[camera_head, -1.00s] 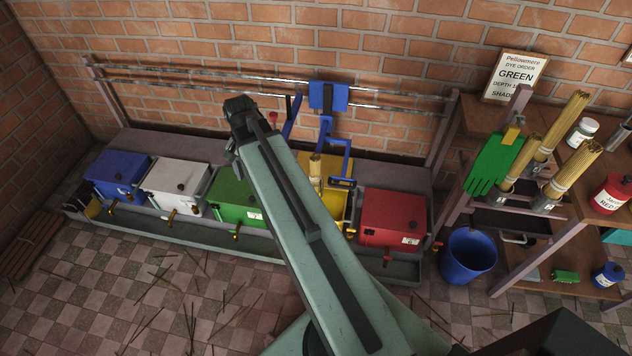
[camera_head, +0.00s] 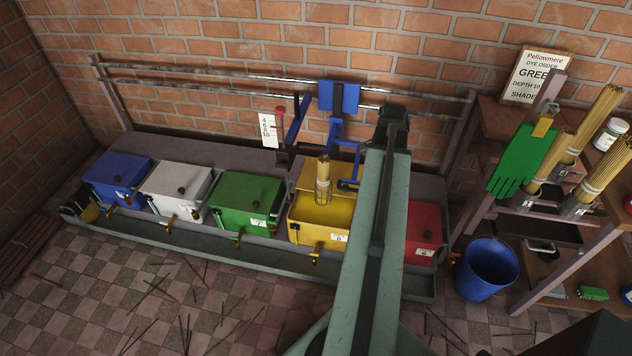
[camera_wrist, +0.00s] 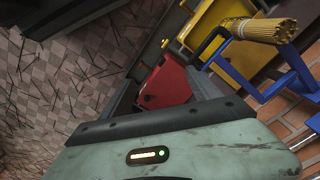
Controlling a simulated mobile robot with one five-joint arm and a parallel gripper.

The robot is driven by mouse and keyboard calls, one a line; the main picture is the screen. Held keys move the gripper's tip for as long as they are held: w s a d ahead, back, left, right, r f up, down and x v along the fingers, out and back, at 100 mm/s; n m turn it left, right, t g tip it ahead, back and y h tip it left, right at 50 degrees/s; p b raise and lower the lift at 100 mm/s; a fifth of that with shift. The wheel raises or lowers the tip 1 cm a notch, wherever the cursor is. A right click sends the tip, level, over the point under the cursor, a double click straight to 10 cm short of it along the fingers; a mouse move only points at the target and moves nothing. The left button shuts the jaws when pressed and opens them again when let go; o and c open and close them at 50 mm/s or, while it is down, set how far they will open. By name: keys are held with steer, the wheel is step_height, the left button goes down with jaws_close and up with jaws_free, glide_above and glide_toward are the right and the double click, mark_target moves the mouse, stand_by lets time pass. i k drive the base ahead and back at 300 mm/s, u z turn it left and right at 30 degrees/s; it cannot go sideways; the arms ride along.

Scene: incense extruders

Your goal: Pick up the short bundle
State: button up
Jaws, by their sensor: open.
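Three tan stick bundles stand in grey holders on the right shelf rack. The front-left one (camera_head: 550,162) looks shorter than the tall rear one (camera_head: 596,122) and the right one (camera_head: 609,170). Another bundle (camera_head: 323,172) stands upright in a wire holder over the yellow vat (camera_head: 316,228); the wrist view also shows this bundle (camera_wrist: 262,30). My gripper (camera_head: 394,116) is at the dark end of my arm, above the red vat and left of the rack. It is open and holds nothing visible.
Blue, white, green and red (camera_head: 423,230) vats line the wall trough. A blue frame (camera_head: 340,98) hangs from rails behind the yellow vat. A green glove (camera_head: 522,158) hangs at the rack's front-left post. A blue bucket (camera_head: 486,270) stands below. Sticks litter the floor.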

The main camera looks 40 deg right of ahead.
mark_target(324, 161)
steer(key=i, duration=0.95)
steer(key=z, duration=0.05)
